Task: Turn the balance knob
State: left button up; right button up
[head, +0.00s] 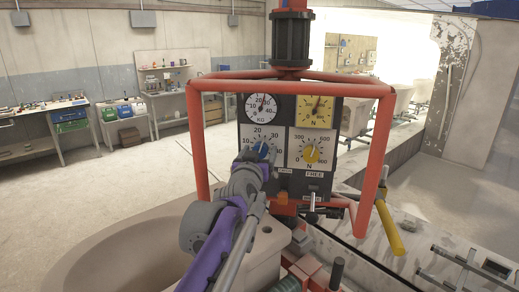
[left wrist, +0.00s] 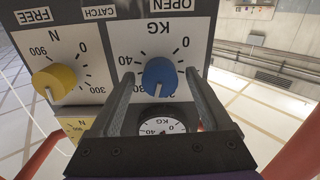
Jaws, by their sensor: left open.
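The control panel (head: 289,178) hangs inside a red tubular frame and carries dials and knobs. A blue knob (left wrist: 160,77) sits on the white KG dial (left wrist: 182,48) and is probably the balance knob. It also shows in the head view (head: 263,148), partly hidden by my gripper. A yellow knob (left wrist: 54,84) sits on the N dial beside it. My left gripper (left wrist: 158,74) is open, its two fingers on either side of the blue knob. Whether they touch it I cannot tell. In the head view my left gripper (head: 260,156) reaches up to the panel from below. My right gripper is not in view.
Red frame bars (head: 380,150) surround the panel on both sides and above. A yellow-sleeved lever (head: 390,232) hangs at the lower right. A large beige basin (head: 115,250) stands at the lower left. Workbenches line the far wall, with open floor before them.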

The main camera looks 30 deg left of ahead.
pick_arm(q)
jog(key=shift+w+a, duration=0.1)
jog(key=shift+w, duration=0.15)
grip_shut()
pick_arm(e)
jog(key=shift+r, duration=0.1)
